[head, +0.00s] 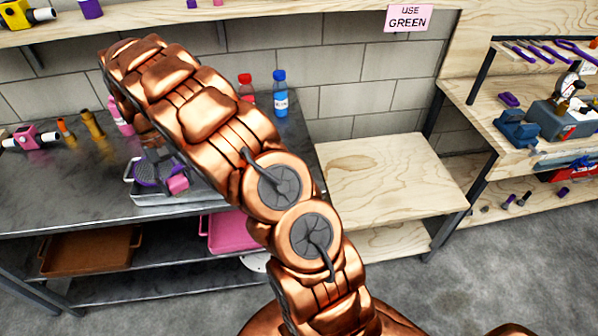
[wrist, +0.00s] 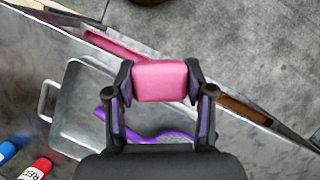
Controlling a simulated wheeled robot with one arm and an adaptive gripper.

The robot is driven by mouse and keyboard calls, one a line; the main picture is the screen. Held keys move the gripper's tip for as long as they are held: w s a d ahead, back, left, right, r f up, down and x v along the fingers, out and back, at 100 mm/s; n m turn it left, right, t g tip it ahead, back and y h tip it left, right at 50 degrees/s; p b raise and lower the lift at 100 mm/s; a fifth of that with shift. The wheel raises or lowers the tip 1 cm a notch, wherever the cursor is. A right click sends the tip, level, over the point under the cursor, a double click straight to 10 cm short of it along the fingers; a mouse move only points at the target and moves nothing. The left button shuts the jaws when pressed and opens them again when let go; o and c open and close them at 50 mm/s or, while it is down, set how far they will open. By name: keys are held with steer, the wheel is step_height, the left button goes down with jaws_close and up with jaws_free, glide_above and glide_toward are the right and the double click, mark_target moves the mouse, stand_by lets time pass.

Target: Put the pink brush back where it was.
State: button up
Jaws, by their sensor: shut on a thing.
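My gripper (head: 172,176) is shut on a pink block-shaped thing, which I take to be the pink brush (wrist: 160,82). Its pink end also shows in the head view (head: 179,184). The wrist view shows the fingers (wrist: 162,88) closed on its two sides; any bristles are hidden. The gripper is over the metal tray (wrist: 72,105) on the grey workbench, near the bench's front edge. A purple thing with a handle (wrist: 108,98) lies in the tray, partly hidden behind the gripper. I cannot tell whether the brush touches anything below.
A red bottle (head: 245,88) and a blue bottle (head: 280,93) stand at the back of the bench (head: 60,190). A pink tray (head: 222,233) and a brown tray (head: 92,249) are on the shelf below. A bare wooden table (head: 390,170) stands to the right.

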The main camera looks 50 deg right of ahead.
steer(key=s+d+f+m+t+b, duration=0.3)
steer(key=s+d+m, duration=0.2)
steer(key=d+m, duration=0.45)
steer(key=s+d+f+m+t+b, duration=0.35)
steer(key=s+d+m, duration=0.25)
steer(key=m, duration=0.6)
steer(key=s+d+f+m+t+b, duration=0.25)
steer(key=s+d+m, duration=0.25)
steer(key=d+m, duration=0.45)
steer(key=shift+m, duration=0.8)
steer(key=w+d+p, duration=0.1)
steer(key=w+d, duration=0.5)
steer(key=d, duration=0.1)
steer(key=w+d+f+p, duration=0.1)
steer(key=w+d, duration=0.2)
steer(key=shift+w+d+p, duration=0.15)
steer(key=shift+d+p, duration=0.15)
steer(key=shift+d, duration=0.1)
steer(key=shift+f+p, duration=0.55)
steer(key=shift+f, duration=1.3)
steer(key=shift+f, duration=0.15)
steer(key=o, duration=1.2)
